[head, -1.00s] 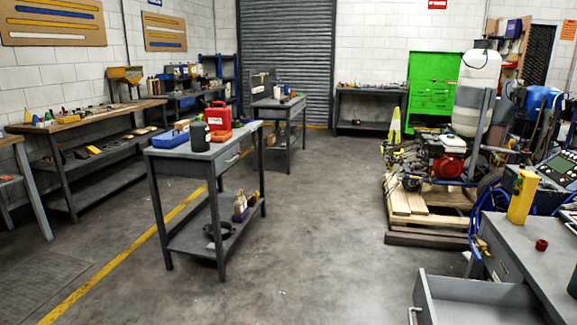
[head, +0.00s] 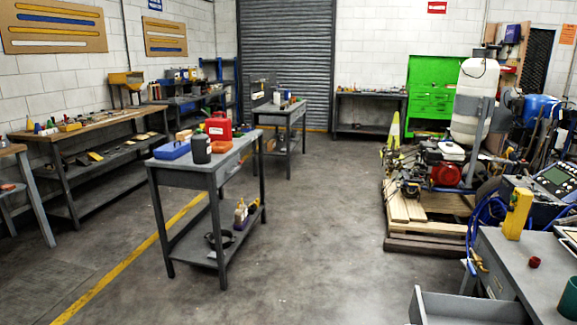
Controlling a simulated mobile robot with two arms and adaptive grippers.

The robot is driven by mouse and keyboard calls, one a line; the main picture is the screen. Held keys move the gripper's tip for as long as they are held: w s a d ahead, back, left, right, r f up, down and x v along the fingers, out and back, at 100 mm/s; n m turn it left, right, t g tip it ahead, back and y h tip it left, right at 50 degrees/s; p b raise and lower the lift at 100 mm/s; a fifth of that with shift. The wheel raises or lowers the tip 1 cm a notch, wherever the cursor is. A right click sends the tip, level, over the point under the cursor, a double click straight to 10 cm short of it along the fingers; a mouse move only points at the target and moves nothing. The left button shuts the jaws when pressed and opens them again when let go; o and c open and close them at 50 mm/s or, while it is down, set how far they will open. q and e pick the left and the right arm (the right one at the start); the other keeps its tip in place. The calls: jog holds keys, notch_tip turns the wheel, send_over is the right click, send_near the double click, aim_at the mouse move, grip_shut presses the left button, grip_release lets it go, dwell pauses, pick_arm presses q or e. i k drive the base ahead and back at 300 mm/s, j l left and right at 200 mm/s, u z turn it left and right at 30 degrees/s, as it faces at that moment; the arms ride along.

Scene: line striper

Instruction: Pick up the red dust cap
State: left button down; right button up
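A small red cap (head: 534,262), which looks like the dust cap, sits on the grey top of the desk (head: 520,280) at the lower right. It stands apart from the yellow block-shaped object behind it. Neither of my grippers shows in the head view, so nothing is seen touching the cap.
The desk's drawer (head: 465,308) stands open on its left side. A yellow upright object (head: 518,214) and a green cup (head: 568,299) are on the desk. A pallet (head: 425,238) with machinery lies behind it. A grey cart (head: 208,180) stands left of centre. The middle floor is clear.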

aim_at(535, 262)
jog(key=z, duration=1.5)
jog(key=u, duration=0.35)
jog(key=i+l+u, duration=0.1)
jog(key=l+u, duration=0.5)
jog(key=u, duration=0.2)
jog(key=l+u, duration=0.4)
jog(key=i+j, duration=0.05)
jog(key=j, duration=0.05)
